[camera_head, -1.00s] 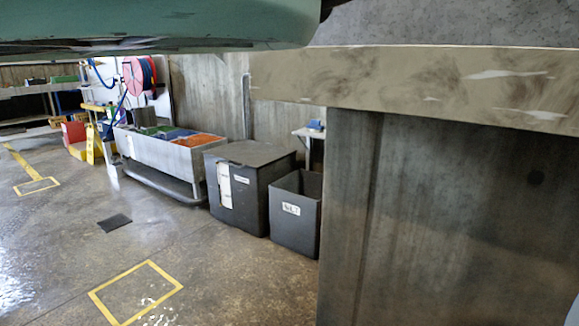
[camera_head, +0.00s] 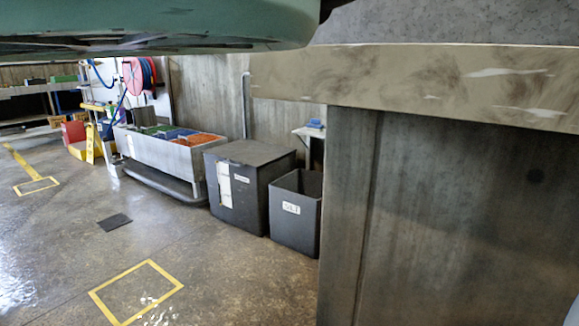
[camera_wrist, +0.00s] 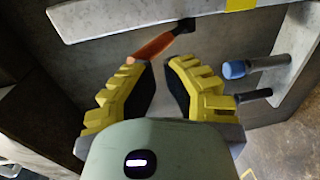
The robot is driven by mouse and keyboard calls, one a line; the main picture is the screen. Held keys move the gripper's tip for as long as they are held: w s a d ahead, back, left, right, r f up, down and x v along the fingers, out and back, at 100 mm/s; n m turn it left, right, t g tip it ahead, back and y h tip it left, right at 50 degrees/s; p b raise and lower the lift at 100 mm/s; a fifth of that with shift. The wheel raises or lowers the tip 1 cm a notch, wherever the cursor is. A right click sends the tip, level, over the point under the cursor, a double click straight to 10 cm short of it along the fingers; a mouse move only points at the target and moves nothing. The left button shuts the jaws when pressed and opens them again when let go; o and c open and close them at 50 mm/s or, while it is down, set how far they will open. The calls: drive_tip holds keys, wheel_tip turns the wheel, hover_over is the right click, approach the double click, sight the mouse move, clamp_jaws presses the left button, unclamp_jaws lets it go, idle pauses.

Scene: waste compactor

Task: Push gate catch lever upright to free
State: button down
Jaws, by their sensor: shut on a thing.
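In the wrist view, my gripper (camera_wrist: 160,63) has yellow ribbed fingers with dark pads, a narrow gap showing between the tips. An orange lever (camera_wrist: 153,46) with a dark end (camera_wrist: 184,25) slants up to the right just beyond the fingertips. Its lower end goes behind the left finger, so the contact itself is hidden. I take the lever as the thing held; it lies tilted in this view. My gripper and the lever are not in the head view.
In the wrist view, a grey bar (camera_wrist: 115,18) crosses the top. A blue-tipped rod (camera_wrist: 235,69) and a dark peg (camera_wrist: 253,96) stick out beside the right finger. In the head view, a concrete ledge (camera_head: 420,85) fills the right; bins (camera_head: 295,222) and open floor (camera_head: 190,260) lie left.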

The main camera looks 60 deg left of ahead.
drive_tip(key=shift+x, duration=0.9)
drive_tip(key=shift+w+a+r, duration=0.1)
drive_tip(key=shift+w+a, duration=0.2)
drive_tip(key=shift+w, duration=0.1)
drive_tip(key=shift+r+b+x, duration=0.15)
drive_tip(key=shift+b+x, duration=0.05)
drive_tip(key=shift+x, duration=1.1)
drive_tip(key=shift+r+b+x, duration=0.15)
drive_tip(key=shift+b+x, duration=0.05)
drive_tip(key=shift+x, duration=1.1)
drive_tip(key=shift+r, duration=0.15)
drive_tip(key=shift+s+d+r+p, duration=0.25)
drive_tip(key=shift+s+p, duration=0.1)
drive_tip(key=shift+s, duration=0.1)
drive_tip(key=shift+s+d+r+p, duration=0.2)
drive_tip(key=shift+s+r+p, duration=0.1)
drive_tip(key=shift+s+p, duration=0.1)
drive_tip(key=p+v, duration=0.1)
drive_tip(key=v, duration=0.5)
drive_tip(key=shift+p, duration=0.4)
